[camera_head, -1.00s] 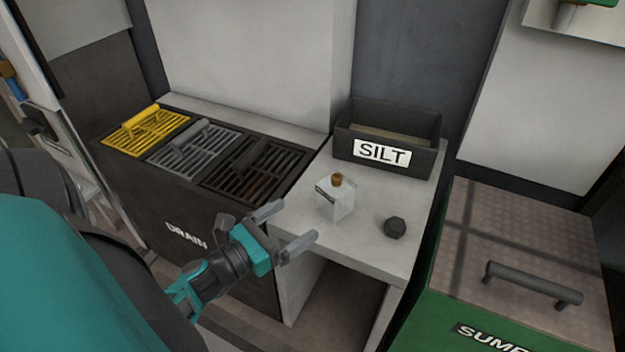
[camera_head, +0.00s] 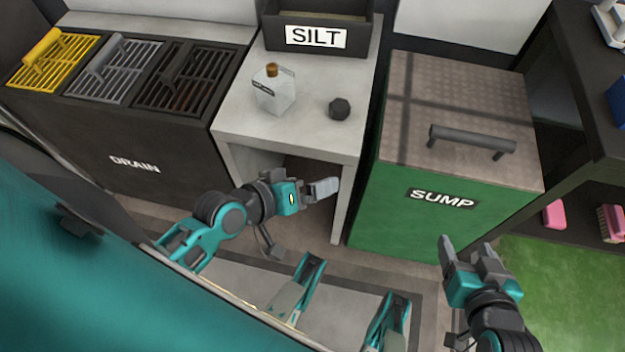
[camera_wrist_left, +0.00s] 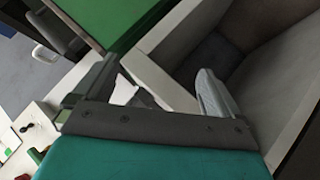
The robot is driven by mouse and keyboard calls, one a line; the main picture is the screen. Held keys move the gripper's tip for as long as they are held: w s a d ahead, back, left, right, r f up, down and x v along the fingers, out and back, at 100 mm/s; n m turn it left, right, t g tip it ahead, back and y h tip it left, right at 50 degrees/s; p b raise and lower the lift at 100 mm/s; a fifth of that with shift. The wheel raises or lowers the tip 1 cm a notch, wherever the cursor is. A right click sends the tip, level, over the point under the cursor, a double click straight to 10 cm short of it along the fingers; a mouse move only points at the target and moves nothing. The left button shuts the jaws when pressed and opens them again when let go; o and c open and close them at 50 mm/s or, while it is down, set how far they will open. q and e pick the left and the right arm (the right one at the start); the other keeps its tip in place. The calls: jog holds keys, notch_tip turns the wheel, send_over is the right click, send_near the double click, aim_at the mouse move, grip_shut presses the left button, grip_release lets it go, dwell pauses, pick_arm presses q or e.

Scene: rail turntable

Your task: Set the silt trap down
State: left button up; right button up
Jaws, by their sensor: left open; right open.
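A dark open-topped box labelled SILT (camera_head: 316,38) stands on the back of a white table (camera_head: 232,132); its top is partly cut off by the frame. No separate thing is marked as a silt trap. My left gripper (camera_head: 322,190) is open and empty, low in front of the table and apart from the box. In the left wrist view my left gripper (camera_wrist_left: 150,88) shows its fingers spread with nothing between them. My right gripper (camera_head: 468,258) is open and empty, in front of the green SUMP cabinet.
A clear bottle with a brown cap (camera_head: 274,92) and a dark knob-like piece (camera_head: 340,109) stand on the table. The DRAIN unit (camera_head: 110,150) with yellow, grey and dark grates is left. The green SUMP cabinet (camera_head: 380,215) with its handled lid (camera_head: 470,140) is right.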

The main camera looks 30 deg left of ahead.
pick_arm(q)
jog(key=m, duration=0.2)
jog(key=d+r+m+y, duration=0.1)
jog(key=m, duration=0.3)
jog(key=shift+d+r+m, duration=0.3)
jog(key=shift+r+m, duration=0.1)
